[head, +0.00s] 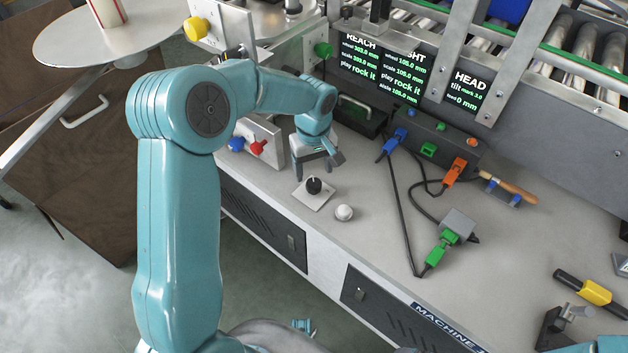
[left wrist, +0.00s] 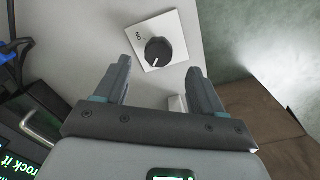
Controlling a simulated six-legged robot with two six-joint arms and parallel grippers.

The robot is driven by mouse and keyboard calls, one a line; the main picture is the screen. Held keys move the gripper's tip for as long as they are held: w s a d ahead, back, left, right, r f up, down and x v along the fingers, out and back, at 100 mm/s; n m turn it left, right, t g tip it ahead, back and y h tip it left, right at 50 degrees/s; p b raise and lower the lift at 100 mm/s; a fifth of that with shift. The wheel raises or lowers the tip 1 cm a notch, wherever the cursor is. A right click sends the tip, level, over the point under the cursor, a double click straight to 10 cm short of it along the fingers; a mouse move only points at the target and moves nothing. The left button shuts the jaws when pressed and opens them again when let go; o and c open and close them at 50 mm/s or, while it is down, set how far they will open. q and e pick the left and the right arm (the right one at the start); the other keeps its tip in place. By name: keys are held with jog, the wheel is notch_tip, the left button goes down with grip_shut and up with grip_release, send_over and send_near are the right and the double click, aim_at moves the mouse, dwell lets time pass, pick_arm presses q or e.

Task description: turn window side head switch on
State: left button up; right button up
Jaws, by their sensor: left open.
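A rotary switch, a black knob (head: 314,186) on a pale square plate, sits on the grey machine deck near its left edge. The pointer is not at "ON". My left gripper (head: 318,165) is open just above and behind the switch, fingers pointing down. In the left wrist view its fingertips (left wrist: 160,66) lie either side of the knob's near edge, apart from it.
A white round knob (head: 344,212) stands close right of the switch. A valve block with blue and red knobs (head: 257,148) is at left. Cables with a green plug (head: 435,255) and a black connector box (head: 436,138) lie to the right. A display panel (head: 400,75) stands behind.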

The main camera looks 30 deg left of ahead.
aim_at(314, 183)
pick_arm(q)
notch_tip(314, 183, down, 5)
jog(key=shift+w+f+b, duration=0.15)
jog(key=shift+f+b, duration=0.05)
jog(key=shift+b, duration=0.15)
jog(key=shift+c, duration=0.4)
jog(key=c, duration=1)
